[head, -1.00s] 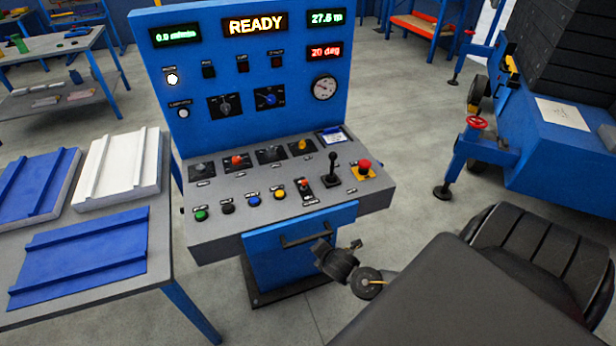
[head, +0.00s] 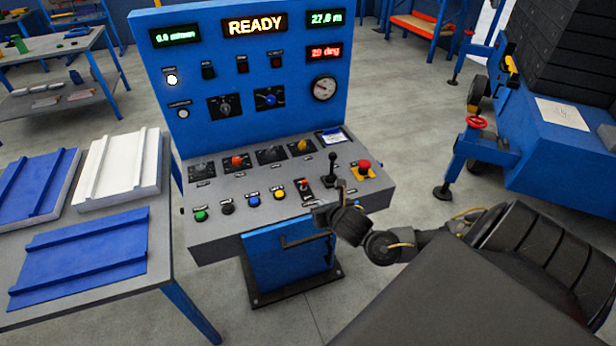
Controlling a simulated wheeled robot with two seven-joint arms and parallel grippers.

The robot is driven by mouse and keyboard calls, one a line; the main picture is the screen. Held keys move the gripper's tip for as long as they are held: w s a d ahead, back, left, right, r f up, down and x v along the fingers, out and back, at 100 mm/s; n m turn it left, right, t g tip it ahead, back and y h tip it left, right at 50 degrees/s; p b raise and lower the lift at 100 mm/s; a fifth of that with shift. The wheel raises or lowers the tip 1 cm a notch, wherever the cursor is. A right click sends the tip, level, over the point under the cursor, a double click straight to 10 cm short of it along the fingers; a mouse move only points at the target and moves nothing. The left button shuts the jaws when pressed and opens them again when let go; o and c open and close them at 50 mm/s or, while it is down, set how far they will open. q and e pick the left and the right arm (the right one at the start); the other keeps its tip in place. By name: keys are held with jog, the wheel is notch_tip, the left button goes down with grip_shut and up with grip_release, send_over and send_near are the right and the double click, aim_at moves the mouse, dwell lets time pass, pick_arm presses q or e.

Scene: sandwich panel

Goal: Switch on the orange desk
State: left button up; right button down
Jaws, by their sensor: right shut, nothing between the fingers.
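The control desk is blue, not orange, with a grey sloped control panel (head: 225,228) and an upright blue display board (head: 200,85). Its yellow display (head: 254,24) reads READY. A white lamp (head: 171,80) on the board is lit. The panel carries a green button (head: 201,215), a blue button (head: 253,201), a yellow button (head: 279,195), a red-topped switch (head: 303,185), a black joystick (head: 332,165) and a red mushroom button (head: 364,167) on a yellow base. My right gripper (head: 331,203) is shut and empty at the panel's front right edge, below the joystick. My left gripper is out of view.
A table on the left holds blue panels (head: 85,258) and a white panel (head: 118,168). A drawer handle (head: 303,240) is on the desk's front. A blue wheeled machine (head: 560,160) stands on the right. Grey floor is clear between it and the desk.

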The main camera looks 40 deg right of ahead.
jog(key=p, duration=0.2)
send_near(305, 185)
jog(key=f, duration=0.2)
jog(key=w+f, duration=0.1)
jog(key=f, duration=0.1)
jog(key=shift+w+d+f, duration=0.15)
jog(key=shift+d, duration=0.1)
jog(key=shift+w+d+r+p, duration=0.2)
jog(key=shift+w, duration=0.35)
jog(key=shift+w+d+r+p, duration=0.15)
jog(key=shift+w+d+r, duration=0.05)
jog(key=shift+w, duration=0.35)
jog(key=shift+w+d, duration=0.2)
jog(key=shift+w, duration=0.4)
jog(key=shift+r, duration=0.1)
jog(key=shift+w+d+r+p, duration=0.3)
jog(key=shift+w+r, duration=0.35)
jog(key=shift+w, duration=0.2)
jog(key=shift+w+f, duration=0.1)
